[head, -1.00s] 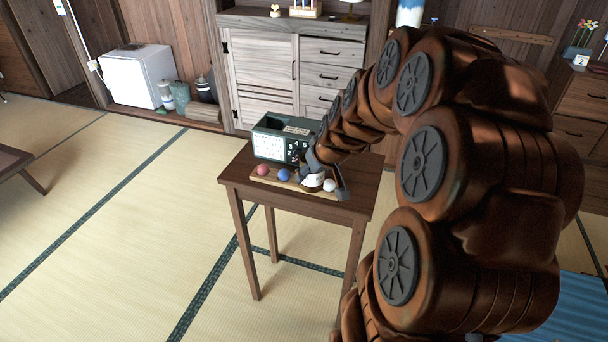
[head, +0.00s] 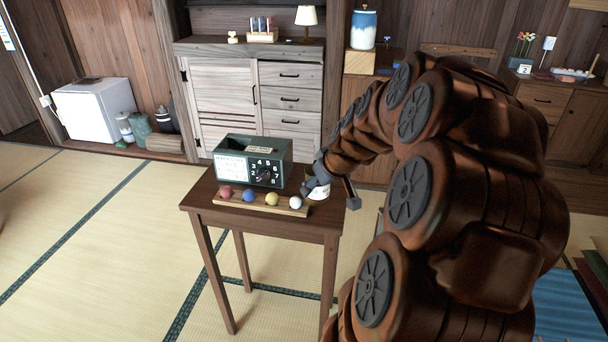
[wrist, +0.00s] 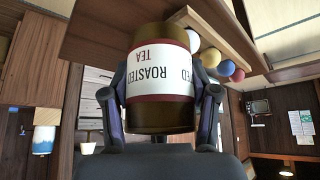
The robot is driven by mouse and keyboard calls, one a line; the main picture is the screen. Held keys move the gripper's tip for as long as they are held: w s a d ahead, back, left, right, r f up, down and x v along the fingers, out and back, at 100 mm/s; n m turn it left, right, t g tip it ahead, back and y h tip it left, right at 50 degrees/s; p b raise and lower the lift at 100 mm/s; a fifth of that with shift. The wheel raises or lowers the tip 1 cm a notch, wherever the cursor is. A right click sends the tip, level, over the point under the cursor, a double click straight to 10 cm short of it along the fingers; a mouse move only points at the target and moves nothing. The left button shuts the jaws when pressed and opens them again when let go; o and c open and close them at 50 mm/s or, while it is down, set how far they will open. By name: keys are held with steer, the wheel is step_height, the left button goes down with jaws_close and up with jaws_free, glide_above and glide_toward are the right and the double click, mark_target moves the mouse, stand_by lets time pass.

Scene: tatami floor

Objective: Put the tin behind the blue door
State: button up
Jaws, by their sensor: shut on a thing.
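The tin (wrist: 160,72) has a white label reading "ROASTED TEA", dark red bands and brown-gold ends. In the wrist view its lettering is upside down. My gripper (wrist: 166,88) is shut on it, one finger on each side. In the head view my gripper (head: 328,189) holds the tin (head: 319,193) at the right edge of the small brown table (head: 290,222), just right of the white ball. My gripper partly hides it there. I cannot tell whether it touches the table. I see no blue door in these views.
A green box with a numbered dial (head: 262,173) and a wooden rack (head: 240,203) of coloured balls stand on the table. A pale wooden cabinet (head: 222,88) with shut door and drawers stands behind. A white box (head: 92,107) is at the left wall. Tatami left of the table is clear.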

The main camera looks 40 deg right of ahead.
steer(key=w+d, duration=0.2)
steer(key=w, duration=0.1)
steer(key=w+d, duration=0.3)
steer(key=w+d+f+p, duration=0.1)
steer(key=w+d, duration=0.1)
steer(key=w, duration=0.1)
steer(key=shift+w+d, duration=0.3)
steer(key=shift+d, duration=0.1)
steer(key=shift+f, duration=1.8)
steer(key=shift+f, duration=0.2)
steer(key=o, duration=1.4)
steer(key=shift+r, duration=0.1)
steer(key=shift+r+p, duration=0.2)
steer(key=shift+p, duration=0.1)
steer(key=b+v, duration=0.1)
steer(key=v, duration=1)
steer(key=shift+s+a+r, duration=0.1)
steer(key=shift+s+r, duration=0.15)
